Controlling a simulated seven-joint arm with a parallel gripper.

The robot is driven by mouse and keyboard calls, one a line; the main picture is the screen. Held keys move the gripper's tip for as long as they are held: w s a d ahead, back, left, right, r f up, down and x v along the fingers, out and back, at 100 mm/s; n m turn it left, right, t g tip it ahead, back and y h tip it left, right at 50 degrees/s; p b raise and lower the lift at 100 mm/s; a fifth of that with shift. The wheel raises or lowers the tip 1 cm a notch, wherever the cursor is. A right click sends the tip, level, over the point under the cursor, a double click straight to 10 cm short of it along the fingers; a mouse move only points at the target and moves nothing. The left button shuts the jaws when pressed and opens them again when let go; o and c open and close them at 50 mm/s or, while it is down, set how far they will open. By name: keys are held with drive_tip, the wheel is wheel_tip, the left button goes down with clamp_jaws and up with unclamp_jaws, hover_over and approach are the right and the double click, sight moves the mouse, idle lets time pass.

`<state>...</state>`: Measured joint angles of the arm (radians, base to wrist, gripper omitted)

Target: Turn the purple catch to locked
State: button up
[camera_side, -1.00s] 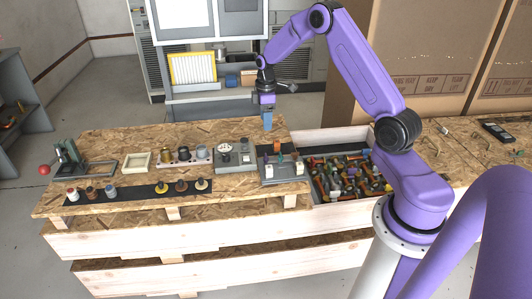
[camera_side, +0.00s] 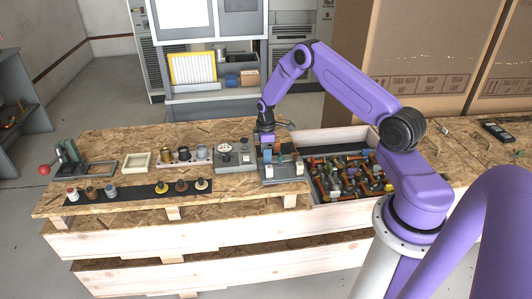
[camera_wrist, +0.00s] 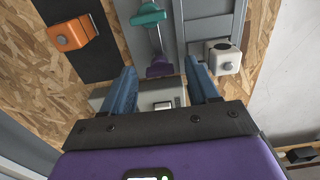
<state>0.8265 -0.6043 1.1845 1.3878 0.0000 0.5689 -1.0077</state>
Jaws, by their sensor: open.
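The purple catch (camera_wrist: 158,68) shows in the wrist view as a small purple block at the near end of a thin metal rod, with a teal piece (camera_wrist: 148,16) at the far end. My gripper (camera_wrist: 161,72) is open, its blue fingers to the left and right of the purple catch, with gaps on both sides. In the side view my gripper (camera_side: 267,153) points down low over the grey catch panel (camera_side: 284,179) at the bench's right part. The catch cannot be made out there. I cannot tell whether the fingertips are level with it.
An orange block (camera_wrist: 72,34) on a black strip lies left of the fingers, and a white box with a dark button (camera_wrist: 222,57) lies right. A wooden bin (camera_side: 340,139) of loose parts stands right of the panel. A grey dial box (camera_side: 235,157) stands left.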

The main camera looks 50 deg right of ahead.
drive_tip(key=c, duration=1.1)
drive_tip(key=shift+o, duration=0.2)
drive_tip(key=shift+m, duration=0.3)
drive_tip(key=m, duration=0.3)
drive_tip(key=shift+m, duration=0.4)
drive_tip(key=m, duration=0.9)
drive_tip(key=shift+m, duration=2.2)
